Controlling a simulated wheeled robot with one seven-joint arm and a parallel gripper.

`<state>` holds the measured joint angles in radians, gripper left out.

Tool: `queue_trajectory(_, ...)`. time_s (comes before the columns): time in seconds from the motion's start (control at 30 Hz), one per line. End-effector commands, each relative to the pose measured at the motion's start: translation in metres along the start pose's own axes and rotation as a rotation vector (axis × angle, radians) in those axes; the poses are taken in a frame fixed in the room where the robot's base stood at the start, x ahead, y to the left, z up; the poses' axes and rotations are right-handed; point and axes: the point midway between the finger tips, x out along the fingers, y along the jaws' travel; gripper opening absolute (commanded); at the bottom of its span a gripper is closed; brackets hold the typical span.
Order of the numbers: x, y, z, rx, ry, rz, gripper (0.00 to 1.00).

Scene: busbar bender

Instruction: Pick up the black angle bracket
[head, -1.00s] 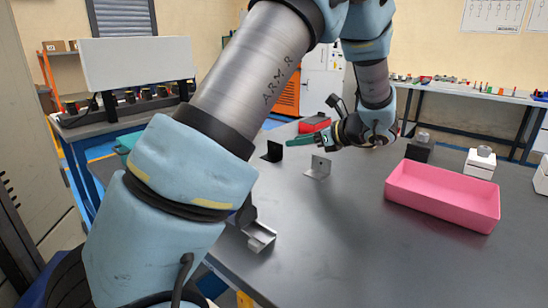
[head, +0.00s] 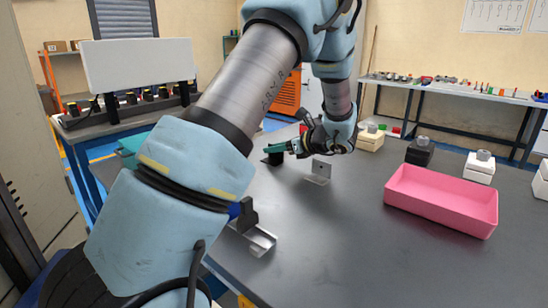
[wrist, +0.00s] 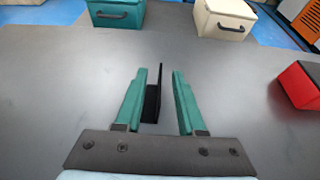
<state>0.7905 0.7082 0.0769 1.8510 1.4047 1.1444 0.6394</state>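The black angle bracket (head: 273,158) stands on the grey table at its far left part, partly hidden by my gripper in the head view. In the wrist view the upright plate of the black bracket (wrist: 153,97) shows edge-on between the two green fingers. My gripper (wrist: 160,76) is open, with a finger on each side of the bracket. A gap shows on both sides, wider on the right. In the head view the green fingers of my gripper (head: 276,148) are at the bracket.
A silver angle bracket (head: 320,171) stands to the right, close to my wrist. Another metal piece (head: 258,240) lies at the near left edge. A pink bin (head: 441,203) stands at the right. The wrist view shows a red box (wrist: 301,85) at right and drawer boxes (wrist: 224,17) beyond.

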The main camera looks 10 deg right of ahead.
Motion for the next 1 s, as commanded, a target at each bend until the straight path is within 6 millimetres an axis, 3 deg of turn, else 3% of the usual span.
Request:
queue_trajectory(0.03,-0.0001,0.0,0.0001,0.0,0.0,0.0,0.33)
queue_trajectory(0.33,-0.0002,0.0,0.0001,0.0,0.0,0.0,0.0)
queue_trajectory(1.0,-0.0003,0.0,0.0002,0.0,0.0,0.0,0.0)
